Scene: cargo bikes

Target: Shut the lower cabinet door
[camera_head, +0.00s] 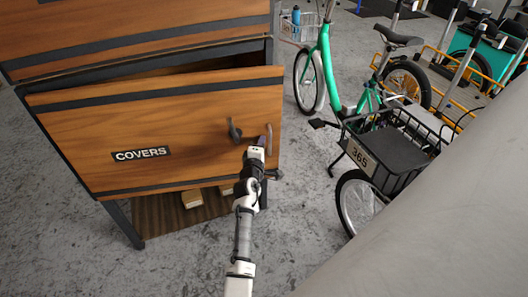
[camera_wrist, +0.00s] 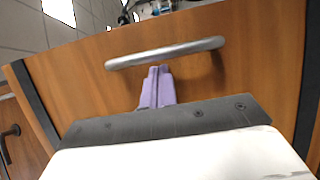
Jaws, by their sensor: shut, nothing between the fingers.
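The lower cabinet door (camera_head: 190,110) is a wooden panel with dark bands and a "COVERS" label. It stands ajar, with a dark gap along its top edge. In the wrist view, its wood (camera_wrist: 230,75) fills much of the picture. Its silver bar handle (camera_head: 269,137) is near the right edge; the handle (camera_wrist: 165,52) also shows in the wrist view. My gripper (camera_head: 262,141) is in front of the door, close beside the handle. Its purple fingers (camera_wrist: 158,70) are shut and empty, just below the bar in the wrist view. I cannot tell whether they touch it.
A dark latch (camera_head: 235,130) sits left of the handle. The cabinet's upper panel (camera_head: 140,30) is above. A lower shelf (camera_head: 165,215) holds wooden blocks (camera_head: 191,199). A green cargo bike (camera_head: 324,65) with a black basket (camera_head: 385,140) stands to the right. Grey floor lies between.

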